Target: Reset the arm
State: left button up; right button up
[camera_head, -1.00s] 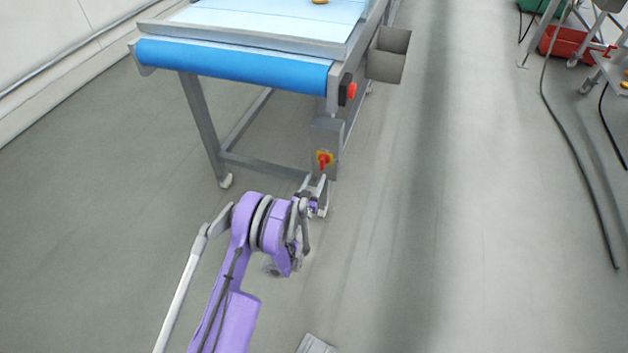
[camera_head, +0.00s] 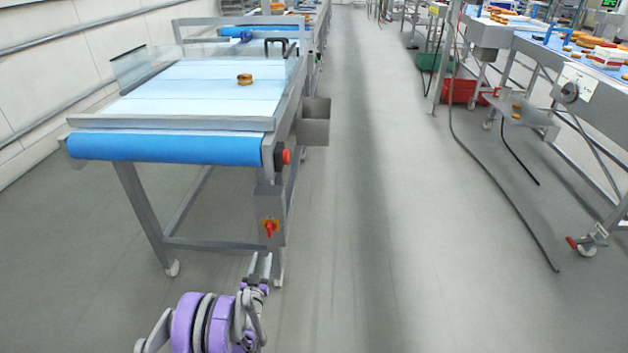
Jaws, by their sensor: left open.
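My left arm, purple and grey, comes in at the bottom left of the head view. My left gripper (camera_head: 259,267) points away from me, with its two grey fingers apart and nothing between them. In the picture it lies just below the red and yellow switch (camera_head: 269,228) on the conveyor table's leg; I cannot tell how far apart they are. My right arm and gripper are not in view.
A conveyor table (camera_head: 170,122) with a blue roller stands ahead on the left, bearing a round filled biscuit (camera_head: 244,80). A grey bin (camera_head: 313,122) hangs on its side. Another line (camera_head: 575,78) stands at right, with a red crate (camera_head: 465,92) and floor cables. The middle aisle is clear.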

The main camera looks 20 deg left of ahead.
pick_arm(q)
jog(key=shift+r, duration=0.1)
jog(key=s+d+r+g+h, duration=0.2)
jog(key=s+d+r+g, duration=0.5)
jog(key=s+d+r, duration=0.55)
jog(key=s+d+r+m+g+h, duration=0.1)
jog(key=s+d+g, duration=0.2)
jog(key=s, duration=1)
jog(key=s+d+m+g+h, duration=0.1)
jog(key=s+d+m+g, duration=0.2)
jog(key=s, duration=1)
notch_tip(320, 180, up, 27)
jog(key=n+p, duration=0.1)
jog(key=p, duration=2.3)
jog(key=shift+w+d+r+t, duration=0.15)
jog(key=shift+w+d+t, duration=0.1)
jog(key=shift+d+t, duration=0.15)
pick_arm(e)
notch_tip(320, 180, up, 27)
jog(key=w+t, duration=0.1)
